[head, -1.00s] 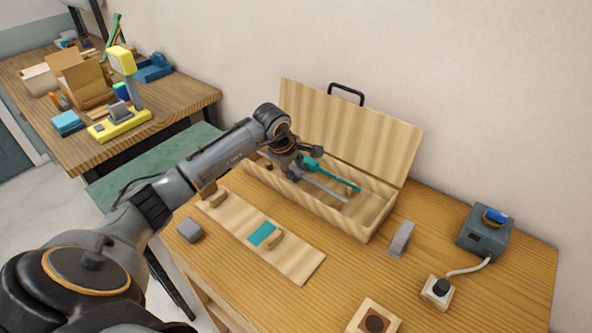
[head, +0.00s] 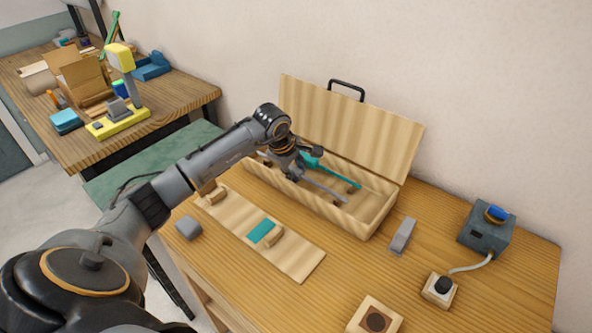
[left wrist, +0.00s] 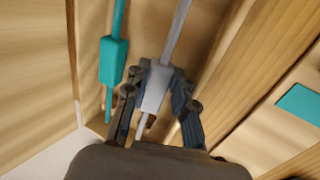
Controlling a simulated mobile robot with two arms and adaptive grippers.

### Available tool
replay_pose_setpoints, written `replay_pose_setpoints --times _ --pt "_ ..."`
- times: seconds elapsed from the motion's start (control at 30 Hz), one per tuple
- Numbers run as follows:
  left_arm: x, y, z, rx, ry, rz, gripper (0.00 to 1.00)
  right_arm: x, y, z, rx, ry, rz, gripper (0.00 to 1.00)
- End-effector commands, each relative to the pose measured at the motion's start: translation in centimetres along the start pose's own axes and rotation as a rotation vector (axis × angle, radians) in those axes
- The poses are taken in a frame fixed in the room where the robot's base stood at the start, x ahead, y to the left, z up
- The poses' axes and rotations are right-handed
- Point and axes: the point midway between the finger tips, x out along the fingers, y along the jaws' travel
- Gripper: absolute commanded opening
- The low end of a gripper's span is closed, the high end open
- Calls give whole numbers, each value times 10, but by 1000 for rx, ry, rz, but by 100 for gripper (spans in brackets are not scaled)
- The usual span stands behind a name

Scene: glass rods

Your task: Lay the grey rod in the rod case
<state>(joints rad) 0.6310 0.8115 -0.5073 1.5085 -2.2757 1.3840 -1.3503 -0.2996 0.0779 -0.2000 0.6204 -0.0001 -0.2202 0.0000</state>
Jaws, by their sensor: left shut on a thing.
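The grey rod (head: 325,193) is in the open wooden rod case (head: 345,217), slanting along its length near the front wall. My left gripper (head: 297,173) reaches into the left part of the case and is shut on the rod's thicker grip. In the left wrist view the grey rod (left wrist: 155,90) sits between the two fingers (left wrist: 158,92). A teal rod (head: 335,173) lies in the case behind it and also shows left of the fingers in the left wrist view (left wrist: 113,60). Whether the grey rod touches the case floor is hard to tell.
The case lid (head: 350,130) stands open at the back. In front lies a wooden board (head: 295,262) with a teal patch (head: 261,231) and small blocks. Grey blocks (head: 188,229) (head: 402,235) and a dark box (head: 486,234) stand on the table.

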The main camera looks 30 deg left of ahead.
Motion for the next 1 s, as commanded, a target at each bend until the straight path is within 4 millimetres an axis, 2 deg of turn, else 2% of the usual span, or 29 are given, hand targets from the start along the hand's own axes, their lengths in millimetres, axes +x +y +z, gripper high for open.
replay_pose_setpoints --times 0.37,0.4,0.53,1.0 --pt "2 -1 0 0 1 0 0 2 1 0 -1 0 1 40" --pt "2 -1 0 0 1 1 28 3 1 1 -1 -1 1 40" --pt "1 -1 0 0 1 -1 52 2 2 1 -1 -1 2 40" --pt "5 -6 1 1 -1 -16 52 2 3 1 -1 -1 3 40"
